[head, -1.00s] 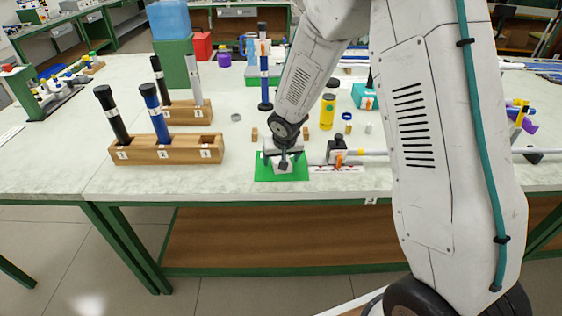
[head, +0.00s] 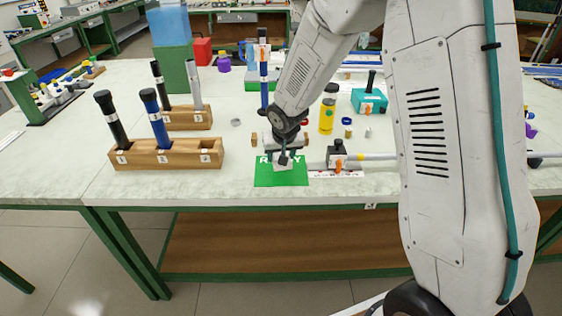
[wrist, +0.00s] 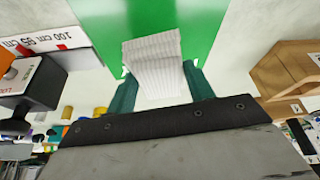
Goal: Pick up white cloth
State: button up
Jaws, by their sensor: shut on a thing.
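The white cloth (wrist: 153,62) is ribbed and folded small. In the wrist view it sits between the two teal fingers of my gripper (wrist: 160,86), which is shut on it. In the head view my gripper (head: 284,158) is over the green mat (head: 280,179), and a bit of the cloth (head: 281,167) shows below it. The mat has white lettering, partly hidden by my gripper. The mat is also behind the cloth in the wrist view (wrist: 95,20). I cannot tell exactly how far the cloth is above the mat.
A wooden block (head: 190,153) with numbered slots stands left of the mat, holding black and blue rods. A black fixture (head: 337,153) with a pale rod and a scale strip is just right. A yellow bottle (head: 327,115) stands behind. The table front at left is clear.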

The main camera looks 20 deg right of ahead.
jog(key=s+d+r, duration=0.1)
jog(key=s+d, duration=0.2)
jog(key=s, duration=1.2)
jog(key=shift+s+r, duration=0.3)
jog(key=shift+s, duration=0.1)
